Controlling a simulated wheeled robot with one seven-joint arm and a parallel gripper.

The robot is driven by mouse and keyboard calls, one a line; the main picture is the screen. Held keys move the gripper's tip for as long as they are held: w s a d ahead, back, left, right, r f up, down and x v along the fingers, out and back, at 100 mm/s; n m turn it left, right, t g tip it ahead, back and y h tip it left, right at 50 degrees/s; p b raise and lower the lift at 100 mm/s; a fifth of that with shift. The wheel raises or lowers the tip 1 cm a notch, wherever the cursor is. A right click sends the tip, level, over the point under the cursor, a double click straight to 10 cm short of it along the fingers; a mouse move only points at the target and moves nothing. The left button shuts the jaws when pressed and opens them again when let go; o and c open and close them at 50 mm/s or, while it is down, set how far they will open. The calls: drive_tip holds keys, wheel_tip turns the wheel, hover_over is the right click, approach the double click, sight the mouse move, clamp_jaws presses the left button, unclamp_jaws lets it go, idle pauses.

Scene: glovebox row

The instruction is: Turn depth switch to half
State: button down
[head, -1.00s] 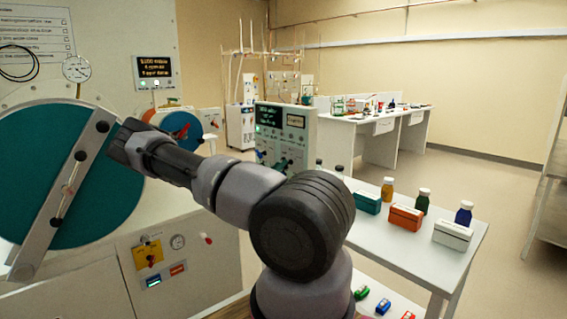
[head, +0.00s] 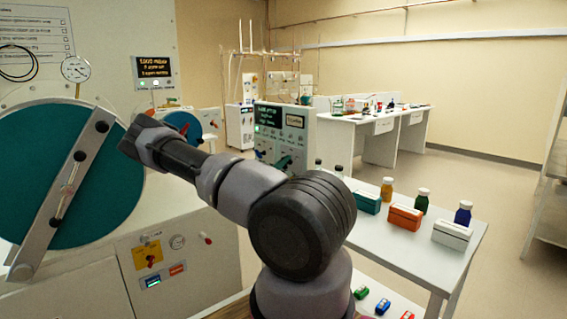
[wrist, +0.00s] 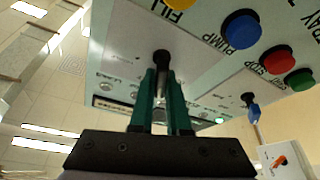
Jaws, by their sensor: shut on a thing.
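My gripper (wrist: 160,100) has green fingers, and they are closed around a small metal toggle lever (wrist: 161,84) with a dark round base on a pale control panel (wrist: 205,50). The lever's tip is largely hidden between the fingers. I cannot read a depth label beside it, nor its position marks. In the head view my arm reaches to the left, and its hand end hides the fingers and the lever.
The panel also carries a blue button (wrist: 241,29), a red button (wrist: 277,60), a green button (wrist: 300,79) and a blue-tipped toggle (wrist: 252,110). A large teal disc (head: 45,170) stands left of my arm. A white table (head: 385,250) with bottles and boxes is at right.

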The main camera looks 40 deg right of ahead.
drive_tip(key=m+g, duration=0.2)
drive_tip(key=m, duration=0.1)
drive_tip(key=m+g, duration=0.1)
drive_tip(key=m, duration=0.2)
drive_tip(key=shift+s+m+g+h, duration=0.2)
drive_tip(key=shift+m+g+h, duration=0.2)
drive_tip(key=c, duration=0.9)
unclamp_jaws()
drive_tip(key=shift+a, duration=0.15)
drive_tip(key=v, duration=1)
drive_tip(key=shift+a+f, duration=0.2)
drive_tip(key=shift+a, duration=0.05)
